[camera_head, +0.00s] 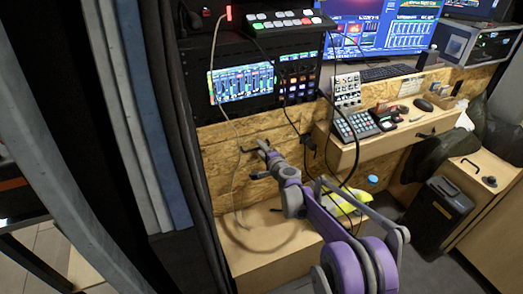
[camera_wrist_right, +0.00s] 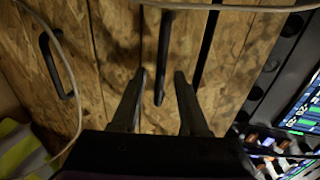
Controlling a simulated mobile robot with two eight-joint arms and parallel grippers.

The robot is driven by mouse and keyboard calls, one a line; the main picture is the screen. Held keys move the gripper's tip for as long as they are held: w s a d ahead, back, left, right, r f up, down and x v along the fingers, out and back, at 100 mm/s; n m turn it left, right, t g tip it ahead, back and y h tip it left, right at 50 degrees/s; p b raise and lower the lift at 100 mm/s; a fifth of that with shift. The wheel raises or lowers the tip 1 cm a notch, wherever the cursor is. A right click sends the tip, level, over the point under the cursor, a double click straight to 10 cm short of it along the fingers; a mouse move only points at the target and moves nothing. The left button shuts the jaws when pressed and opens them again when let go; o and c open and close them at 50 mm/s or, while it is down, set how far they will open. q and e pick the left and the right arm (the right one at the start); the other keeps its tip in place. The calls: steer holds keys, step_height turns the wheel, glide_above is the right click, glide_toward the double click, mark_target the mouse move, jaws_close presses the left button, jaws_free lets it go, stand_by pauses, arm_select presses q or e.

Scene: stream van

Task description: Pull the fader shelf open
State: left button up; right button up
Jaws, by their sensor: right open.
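A wood-chip front (camera_head: 215,140) with a dark bar handle (camera_head: 243,150) is below the equipment rack; it may be the fader shelf, but no label shows. My right gripper (camera_head: 264,147) is beside that handle, to its right. In the right wrist view, the open fingers (camera_wrist_right: 161,80) point at the wood-chip front (camera_wrist_right: 125,50). The near end of a black bar handle (camera_wrist_right: 163,60) appears between the fingertips. I cannot tell whether they touch it. Part of the front is hidden by my arm. My left gripper is not in view.
A second black handle (camera_wrist_right: 55,62) is left in the wrist view. A beige cable (camera_head: 213,100) hangs across the front. Right of my arm, a wooden desk (camera_head: 375,147) carries a keypad (camera_head: 355,126). A dark case (camera_head: 440,215) stands on the floor. A wooden box (camera_head: 265,245) is below.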

steer(key=shift+c, duration=0.2)
jaws_close()
stand_by(1.1)
